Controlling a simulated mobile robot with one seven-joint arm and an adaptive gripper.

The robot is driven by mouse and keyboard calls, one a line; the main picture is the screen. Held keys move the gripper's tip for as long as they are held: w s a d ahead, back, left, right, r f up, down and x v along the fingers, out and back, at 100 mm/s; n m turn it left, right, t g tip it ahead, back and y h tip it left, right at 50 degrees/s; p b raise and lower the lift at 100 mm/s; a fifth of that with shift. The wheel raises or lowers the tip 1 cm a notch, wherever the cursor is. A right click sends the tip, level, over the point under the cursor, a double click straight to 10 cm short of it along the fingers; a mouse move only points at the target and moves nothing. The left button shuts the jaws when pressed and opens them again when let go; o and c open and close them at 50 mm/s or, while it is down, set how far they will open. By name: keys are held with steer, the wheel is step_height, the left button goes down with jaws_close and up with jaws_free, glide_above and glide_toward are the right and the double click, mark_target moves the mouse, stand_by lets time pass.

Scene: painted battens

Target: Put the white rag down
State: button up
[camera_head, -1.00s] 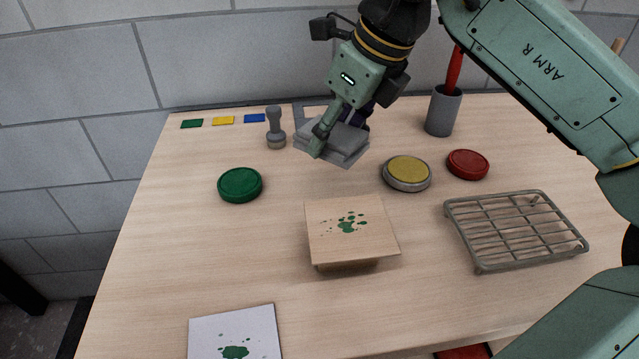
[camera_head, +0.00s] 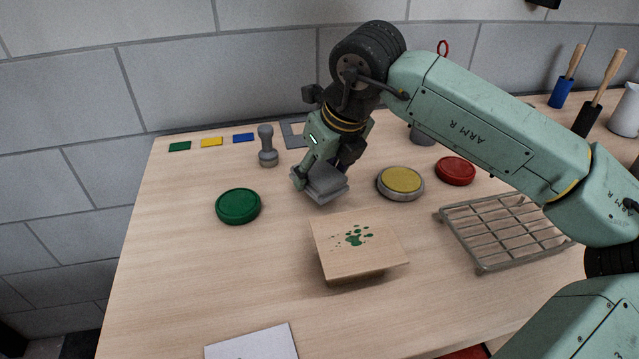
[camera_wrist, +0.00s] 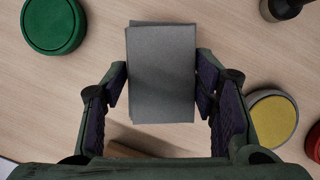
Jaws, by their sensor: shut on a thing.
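My gripper (camera_head: 322,172) is shut on a folded, layered rag (camera_head: 326,187), which looks grey rather than white. The rag also shows in the wrist view (camera_wrist: 161,72), a flat rectangle with a finger at each side. In the head view it is slightly tilted, between the green round lid (camera_head: 238,206) and the yellow-topped round tin (camera_head: 400,183), behind the wooden board with green splashes (camera_head: 358,240). It appears to be held above the table; the exact gap beneath it cannot be told.
A wire rack (camera_head: 510,232) and a red lid (camera_head: 455,171) are to the right. A grey stamp-like tool (camera_head: 267,147) stands behind. A pale sheet (camera_head: 252,346) lies at the front edge. Bare tabletop (camera_head: 180,265) spreads at left.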

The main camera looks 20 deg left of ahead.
mark_target(323, 176)
step_height(323, 176, down, 4)
steer(key=shift+r+p, duration=0.2)
steer(key=shift+p, duration=0.2)
steer(key=shift+s+f+b, duration=0.1)
steer(key=shift+f+b, duration=0.25)
steer(key=shift+b, duration=0.25)
steer(key=o, duration=1)
steer(key=shift+o, duration=0.2)
steer(key=shift+r+p, duration=0.65)
steer(key=shift+p, duration=0.25)
steer(key=b+v, duration=0.2)
steer(key=v, duration=0.9)
steer(key=shift+d+r+b, duration=0.15)
steer(key=shift+r+b, duration=0.05)
steer(key=shift+b, duration=0.15)
